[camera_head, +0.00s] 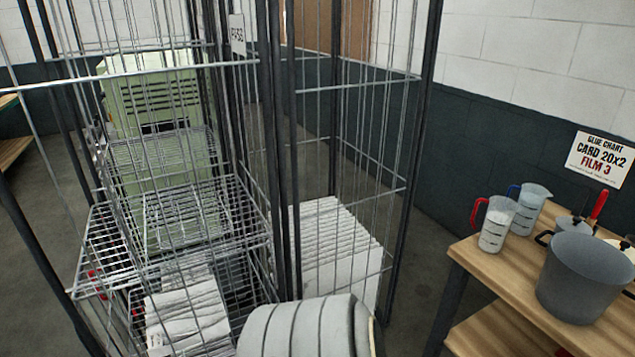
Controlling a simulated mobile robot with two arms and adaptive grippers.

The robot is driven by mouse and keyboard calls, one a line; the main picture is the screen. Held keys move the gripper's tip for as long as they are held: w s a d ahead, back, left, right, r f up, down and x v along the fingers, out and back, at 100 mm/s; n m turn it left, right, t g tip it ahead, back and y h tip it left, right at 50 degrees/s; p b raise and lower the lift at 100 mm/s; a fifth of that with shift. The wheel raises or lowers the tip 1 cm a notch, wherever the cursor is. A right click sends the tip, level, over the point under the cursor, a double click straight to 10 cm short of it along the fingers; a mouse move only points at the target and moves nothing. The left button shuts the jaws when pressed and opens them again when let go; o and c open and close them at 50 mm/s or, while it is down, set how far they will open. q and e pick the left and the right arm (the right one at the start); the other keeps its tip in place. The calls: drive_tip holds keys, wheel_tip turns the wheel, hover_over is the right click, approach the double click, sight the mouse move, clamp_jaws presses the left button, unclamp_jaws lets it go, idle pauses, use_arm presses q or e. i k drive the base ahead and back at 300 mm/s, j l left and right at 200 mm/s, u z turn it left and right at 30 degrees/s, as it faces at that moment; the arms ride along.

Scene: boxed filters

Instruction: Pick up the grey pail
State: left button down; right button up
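A grey, round, open-topped vessel (585,278) stands upright on the wooden table at the right; it is the one thing here that fits the grey pail. A dark handle shows at its upper left side, and its right side reaches close to the picture edge. Neither my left gripper nor my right gripper can be made out in the head view. No gripper is seen touching the vessel.
Two measuring jugs, one red-handled (494,226) and one blue-handled (529,210), stand left of the vessel. Red-handled cookware (574,222) sits behind it. The wooden table (481,262) has bare room at front left. A tall wire cage (352,77) holds stacked white filters (335,240).

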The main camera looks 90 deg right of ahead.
sight(581, 275)
drive_tip(key=z, duration=2.95)
